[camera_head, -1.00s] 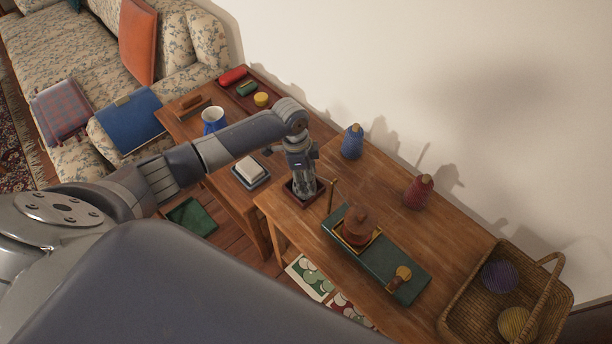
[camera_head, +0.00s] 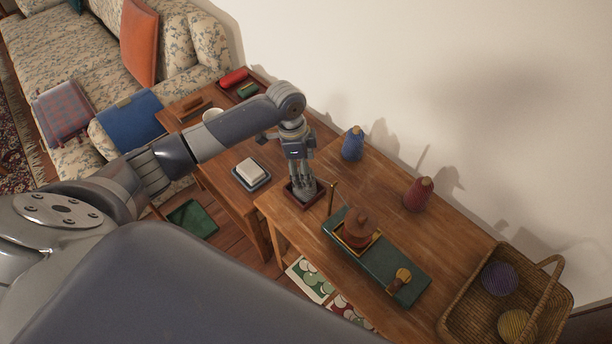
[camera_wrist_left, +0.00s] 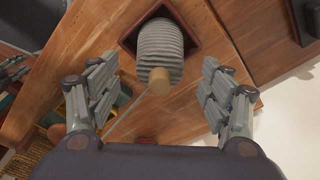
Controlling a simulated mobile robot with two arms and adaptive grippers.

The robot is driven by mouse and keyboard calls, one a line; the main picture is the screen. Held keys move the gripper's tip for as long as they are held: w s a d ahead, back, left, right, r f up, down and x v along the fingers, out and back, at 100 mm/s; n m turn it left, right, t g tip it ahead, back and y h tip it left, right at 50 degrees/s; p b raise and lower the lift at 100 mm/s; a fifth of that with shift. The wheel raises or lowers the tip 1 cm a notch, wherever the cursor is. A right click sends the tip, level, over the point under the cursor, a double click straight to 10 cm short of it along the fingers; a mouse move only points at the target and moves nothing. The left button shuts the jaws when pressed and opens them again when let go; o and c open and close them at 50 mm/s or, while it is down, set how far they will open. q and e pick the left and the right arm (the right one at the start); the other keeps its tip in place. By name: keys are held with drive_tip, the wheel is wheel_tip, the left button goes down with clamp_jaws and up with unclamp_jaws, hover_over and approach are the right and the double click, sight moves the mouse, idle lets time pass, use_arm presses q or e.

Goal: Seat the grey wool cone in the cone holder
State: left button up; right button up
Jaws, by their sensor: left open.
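The grey wool cone (camera_wrist_left: 160,50) stands in a dark red square holder (camera_wrist_left: 194,24) in the left wrist view, its tan tip (camera_wrist_left: 159,82) towards the camera. The holder also shows in the head view at the table's left end (camera_head: 294,199); my fingers largely hide the cone there. My left gripper (camera_wrist_left: 159,62) is open, with a finger on each side of the cone and visible gaps between. In the head view my left gripper (camera_head: 303,180) points down over the holder.
A blue cone (camera_head: 353,144) and a red cone (camera_head: 419,194) stand along the wall. A green board (camera_head: 385,270) with a brown wound piece lies right of the holder. A thin upright rod (camera_head: 331,198) is close beside it. A wicker basket (camera_head: 452,310) stands at right.

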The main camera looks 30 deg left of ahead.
use_arm(q)
drive_tip(key=r, duration=0.6)
drive_tip(key=shift+s+a+r, duration=0.25)
drive_tip(key=shift+a+r, duration=0.1)
drive_tip(key=shift+a, duration=0.05)
